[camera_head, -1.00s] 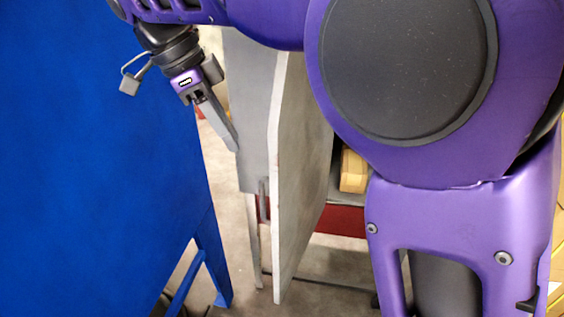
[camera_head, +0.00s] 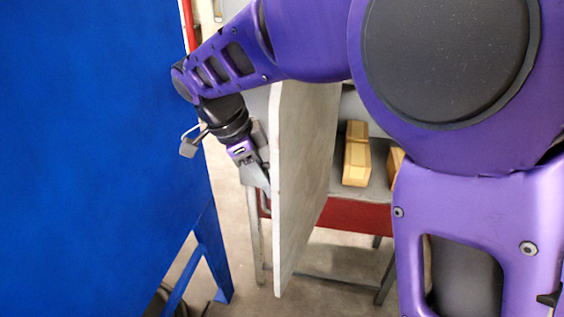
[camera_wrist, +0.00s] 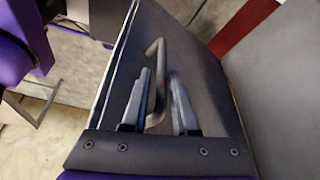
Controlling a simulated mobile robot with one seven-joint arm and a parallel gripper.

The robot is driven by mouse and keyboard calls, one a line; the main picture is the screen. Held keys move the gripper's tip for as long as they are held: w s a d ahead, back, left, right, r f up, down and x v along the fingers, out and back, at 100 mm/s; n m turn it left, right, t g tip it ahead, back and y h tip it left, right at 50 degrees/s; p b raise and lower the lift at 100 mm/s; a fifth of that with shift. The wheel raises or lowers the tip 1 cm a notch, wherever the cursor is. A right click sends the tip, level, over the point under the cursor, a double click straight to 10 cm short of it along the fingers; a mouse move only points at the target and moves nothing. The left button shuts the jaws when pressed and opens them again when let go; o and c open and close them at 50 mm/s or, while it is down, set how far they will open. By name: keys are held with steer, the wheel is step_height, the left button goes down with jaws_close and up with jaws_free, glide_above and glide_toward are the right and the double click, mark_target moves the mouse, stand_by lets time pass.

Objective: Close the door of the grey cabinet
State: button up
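The grey cabinet door (camera_head: 305,190) stands open, seen almost edge-on in the middle of the head view. Its face (camera_wrist: 198,75) fills the middle of the wrist view, with a bent grey bar handle (camera_wrist: 158,62) on it. My gripper (camera_head: 266,188) is just left of the door's edge in the head view. In the wrist view my gripper (camera_wrist: 160,78) has its two fingers apart, with the handle showing between them. The handle's lower part is close to the left finger; whether they touch is unclear. My arm hides the top of the cabinet.
A large blue panel (camera_head: 95,140) on blue legs (camera_head: 212,260) stands close on the left. Yellowish boxes (camera_head: 356,160) sit on a grey shelf (camera_head: 335,182) behind the door, above a red strip (camera_head: 350,215). Floor shows between panel and door.

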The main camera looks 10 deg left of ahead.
steer(key=shift+x, duration=0.9)
steer(key=shift+c, duration=0.3)
jaws_close()
stand_by(0.6)
